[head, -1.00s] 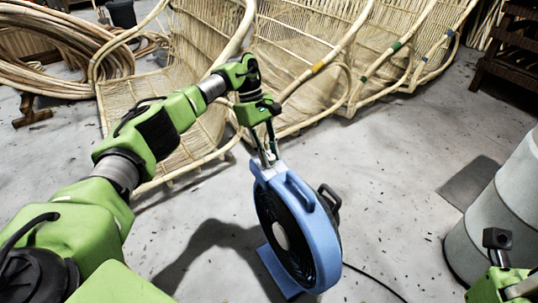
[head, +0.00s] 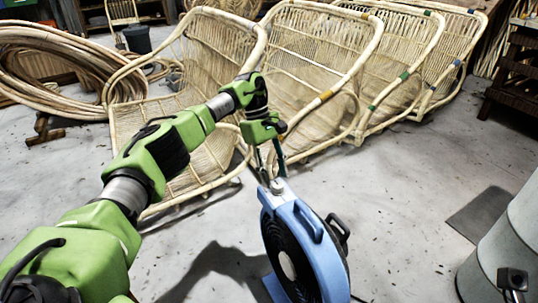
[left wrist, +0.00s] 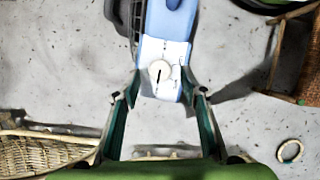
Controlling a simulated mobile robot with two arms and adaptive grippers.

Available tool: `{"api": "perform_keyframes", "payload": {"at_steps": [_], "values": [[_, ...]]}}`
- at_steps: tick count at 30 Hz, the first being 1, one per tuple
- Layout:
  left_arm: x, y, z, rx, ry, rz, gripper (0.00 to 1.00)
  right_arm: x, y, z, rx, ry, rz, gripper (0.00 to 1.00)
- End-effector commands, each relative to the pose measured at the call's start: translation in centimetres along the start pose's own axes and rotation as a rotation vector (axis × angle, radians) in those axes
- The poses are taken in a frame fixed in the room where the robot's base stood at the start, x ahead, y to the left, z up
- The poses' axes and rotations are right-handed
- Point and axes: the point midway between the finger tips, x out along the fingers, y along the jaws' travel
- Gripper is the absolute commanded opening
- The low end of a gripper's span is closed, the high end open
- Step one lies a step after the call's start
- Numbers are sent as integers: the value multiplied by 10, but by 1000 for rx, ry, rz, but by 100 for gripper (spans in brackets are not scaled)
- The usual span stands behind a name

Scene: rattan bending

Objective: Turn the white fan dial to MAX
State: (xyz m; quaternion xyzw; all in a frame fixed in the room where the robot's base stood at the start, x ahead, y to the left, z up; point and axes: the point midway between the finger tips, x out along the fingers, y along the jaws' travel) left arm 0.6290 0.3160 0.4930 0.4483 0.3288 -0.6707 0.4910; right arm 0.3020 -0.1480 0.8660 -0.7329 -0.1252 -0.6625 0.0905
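The blue fan (head: 318,248) stands on the floor with its dark round grille facing left. The white fan dial (head: 277,187) sits on a pale panel on its top. In the left wrist view the dial (left wrist: 159,71) has a black pointer line running from its middle towards the picture's bottom; the panel markings are too small to read. My left gripper (head: 270,176) is over the dial. Its two fingers (left wrist: 159,95) are spread apart on either side of the panel, with nothing between them, clear of the dial.
Several rattan chair frames (head: 300,75) stand behind the fan. A rattan coil (head: 45,85) lies at the left. A pale drum (head: 505,245) and a dark floor mat (head: 480,213) are at the right. Bare floor surrounds the fan.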

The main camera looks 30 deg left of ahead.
Motion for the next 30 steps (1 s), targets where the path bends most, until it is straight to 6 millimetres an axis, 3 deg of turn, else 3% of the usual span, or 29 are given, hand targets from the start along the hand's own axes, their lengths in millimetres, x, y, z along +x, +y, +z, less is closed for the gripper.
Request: {"api": "perform_keyframes", "payload": {"at_steps": [3,8,18,30], "values": [[-31,1,0,-1,1,5,39,0,0,0,0,0,1,0],[-66,1,1,-2,0,5,39,0,0,0,0,1,1,0],[-90,0,-1,-1,1,-1,39,0,0,0,0,1,1,0],[-91,-1,-1,-1,1,-1,39,0,0,0,1,1,1,0]]}}
